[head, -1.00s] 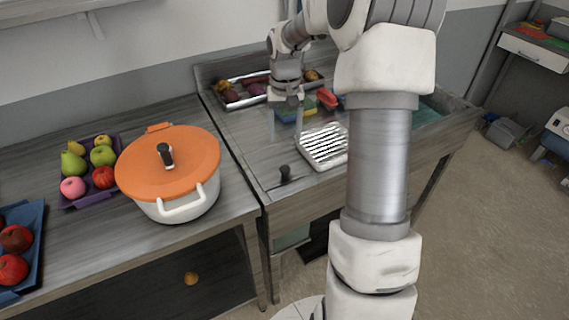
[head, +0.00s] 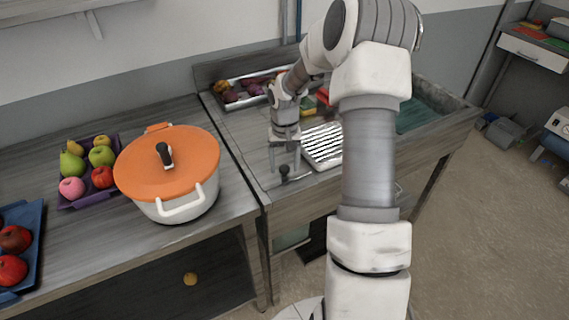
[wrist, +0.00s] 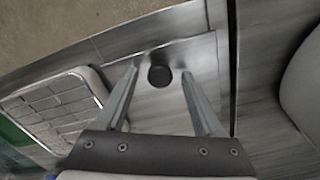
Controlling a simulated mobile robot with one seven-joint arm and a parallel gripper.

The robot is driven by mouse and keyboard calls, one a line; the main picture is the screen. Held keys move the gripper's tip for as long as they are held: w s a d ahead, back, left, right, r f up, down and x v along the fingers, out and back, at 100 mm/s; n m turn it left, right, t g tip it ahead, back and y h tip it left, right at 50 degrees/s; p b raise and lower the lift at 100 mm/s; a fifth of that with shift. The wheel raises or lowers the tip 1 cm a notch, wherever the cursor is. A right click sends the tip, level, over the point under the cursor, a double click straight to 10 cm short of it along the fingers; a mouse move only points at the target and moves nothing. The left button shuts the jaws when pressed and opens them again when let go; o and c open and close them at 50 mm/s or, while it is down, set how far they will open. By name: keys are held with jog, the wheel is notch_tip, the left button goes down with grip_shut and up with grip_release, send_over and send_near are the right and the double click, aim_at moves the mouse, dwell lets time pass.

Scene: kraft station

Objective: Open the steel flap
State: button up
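The steel flap (wrist: 175,103) is a flat grey panel set in the sink counter, and it lies closed and level. A small black knob (wrist: 159,76) stands on it, and the knob also shows in the head view (head: 284,171) near the counter's front left. My gripper (head: 285,163) points down over the flap. In the wrist view my gripper (wrist: 159,73) is open, with the knob between its two fingertips and a gap on each side. I cannot tell how far above the flap the fingertips are.
A white ribbed rack (head: 322,146) lies just right of my gripper. A metal tray of vegetables (head: 245,90) stands behind. A white pot with an orange lid (head: 168,165) stands on the left counter, beside a purple fruit tray (head: 75,204).

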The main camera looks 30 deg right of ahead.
grip_shut()
dwell(1.3)
